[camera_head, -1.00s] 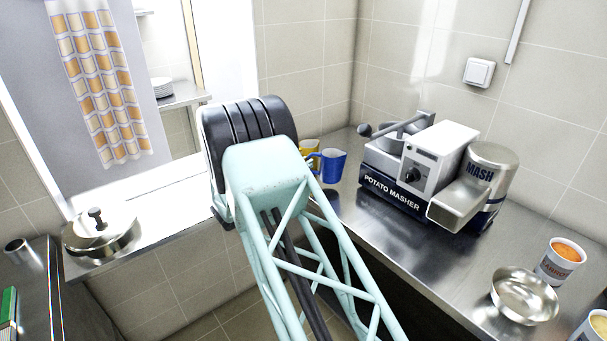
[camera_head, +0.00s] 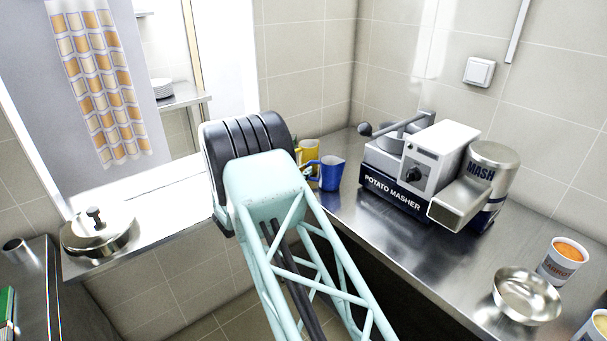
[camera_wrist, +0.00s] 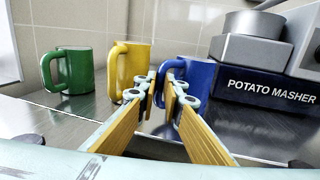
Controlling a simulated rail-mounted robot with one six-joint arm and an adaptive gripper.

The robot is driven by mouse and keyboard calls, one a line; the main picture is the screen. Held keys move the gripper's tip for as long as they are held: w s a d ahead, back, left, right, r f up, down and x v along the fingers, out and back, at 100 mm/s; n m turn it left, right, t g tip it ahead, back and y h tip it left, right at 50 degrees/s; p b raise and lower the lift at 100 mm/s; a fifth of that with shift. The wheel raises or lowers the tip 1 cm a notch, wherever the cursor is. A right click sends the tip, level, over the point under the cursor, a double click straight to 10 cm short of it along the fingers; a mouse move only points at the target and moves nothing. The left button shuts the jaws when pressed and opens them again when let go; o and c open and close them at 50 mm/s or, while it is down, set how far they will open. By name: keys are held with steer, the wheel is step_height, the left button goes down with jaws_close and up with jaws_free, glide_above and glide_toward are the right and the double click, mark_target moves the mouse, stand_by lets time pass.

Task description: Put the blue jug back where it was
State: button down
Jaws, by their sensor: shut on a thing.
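The blue jug (camera_head: 331,174) is upright over the counter, left of the potato masher, in the head view. In the wrist view the blue jug (camera_wrist: 199,82) is straight ahead, and my gripper (camera_wrist: 165,88) is shut on its handle. The fingers hide its lower part, so I cannot tell whether its base touches the counter. The yellow jug (camera_wrist: 128,68) stands close to its left, and the green jug (camera_wrist: 68,70) farther left. In the head view my arm hides the gripper; the yellow jug (camera_head: 309,152) shows behind the blue one.
The potato masher (camera_head: 420,170) stands right of the jugs, close to the blue one in the wrist view. A metal bowl (camera_head: 526,296) and a cup with orange contents (camera_head: 563,261) are at the counter's near right. The metal counter (camera_head: 400,240) is bare before the masher.

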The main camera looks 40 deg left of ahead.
stand_by(0.4)
steer(key=c, duration=2.7)
jaws_free()
steer(key=shift+f, duration=0.1)
steer(key=shift+c, duration=0.2)
steer(key=shift+r, duration=0.2)
steer(key=s+p, duration=0.1)
steer(key=s, duration=1.1)
steer(key=shift+d+p, duration=0.15)
steer(key=shift+p, duration=0.15)
